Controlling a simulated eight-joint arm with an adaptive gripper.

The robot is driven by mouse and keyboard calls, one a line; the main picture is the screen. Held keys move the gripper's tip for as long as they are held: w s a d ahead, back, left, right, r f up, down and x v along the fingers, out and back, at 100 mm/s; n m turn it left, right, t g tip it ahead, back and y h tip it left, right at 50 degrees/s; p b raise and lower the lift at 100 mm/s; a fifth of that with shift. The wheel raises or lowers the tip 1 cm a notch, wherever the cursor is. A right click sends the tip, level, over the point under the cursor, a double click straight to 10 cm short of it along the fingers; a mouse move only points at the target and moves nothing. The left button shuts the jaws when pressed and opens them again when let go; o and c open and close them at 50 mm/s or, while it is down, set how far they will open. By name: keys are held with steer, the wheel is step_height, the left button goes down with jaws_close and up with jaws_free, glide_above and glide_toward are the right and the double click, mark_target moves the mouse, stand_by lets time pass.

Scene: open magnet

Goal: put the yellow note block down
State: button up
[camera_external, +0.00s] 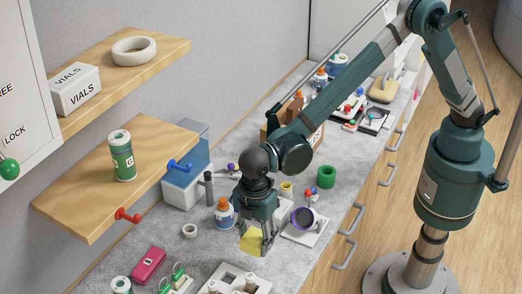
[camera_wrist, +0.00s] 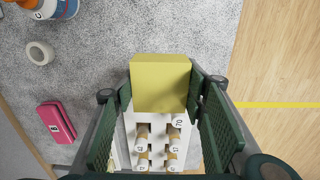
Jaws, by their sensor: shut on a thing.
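The yellow note block (camera_external: 252,241) is between the fingers of my gripper (camera_external: 258,236), over the grey worktop in the external view. In the wrist view the yellow note block (camera_wrist: 160,83) sits at the fingertips, with a green ridged finger (camera_wrist: 108,135) on its left and another (camera_wrist: 222,120) on its right. My gripper is shut on it. I cannot tell whether its underside touches the worktop.
A white rack (camera_external: 238,279) with several numbered pegs is close in front of the block. A glue bottle (camera_external: 224,213), a tape roll (camera_external: 190,230) and a pink box (camera_external: 149,265) are to the left. A white tray (camera_external: 304,232) with a purple ring is to the right.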

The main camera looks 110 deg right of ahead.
glide_above(256, 267)
steer(key=shift+d+f, duration=0.1)
steer(key=shift+f, duration=2.95)
steer(key=shift+f, duration=1.85)
steer(key=shift+f, duration=0.2)
steer(key=o, duration=0.9)
steer(key=shift+o, duration=0.2)
steer(key=shift+r, duration=0.15)
step_height(256, 267, up, 12)
steer(key=shift+r, duration=0.1)
